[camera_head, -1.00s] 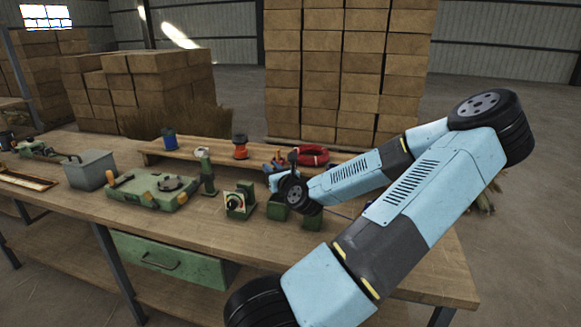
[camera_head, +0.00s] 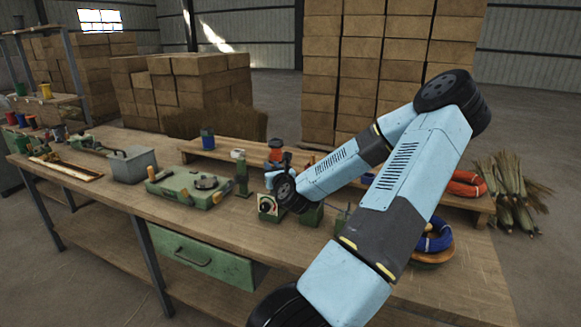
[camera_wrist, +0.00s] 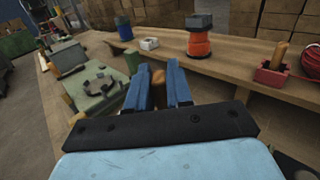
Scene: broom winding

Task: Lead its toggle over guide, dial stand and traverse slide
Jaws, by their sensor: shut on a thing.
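My gripper (camera_head: 270,180) is above and slightly behind the dial stand (camera_head: 267,207), a green box with a pale face and a dark dial. In the wrist view its blue fingers (camera_wrist: 160,82) are closed around a small brown wooden piece, apparently the toggle (camera_wrist: 158,75). A slim green post (camera_head: 241,178), perhaps the guide, stands just left of the dial stand; it also shows beyond the fingers in the wrist view (camera_wrist: 133,61). A green block (camera_head: 312,214) stands right of the dial stand; I cannot tell whether it is the traverse slide. Any cord on the toggle is not clear.
A green machine base (camera_head: 190,190) and a grey box (camera_head: 132,164) lie left. The raised shelf behind holds a blue spool (camera_head: 207,139), an orange spool (camera_wrist: 199,42) and a red holder (camera_wrist: 272,74). A blue coil (camera_head: 436,238) lies right. The front bench strip is clear.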

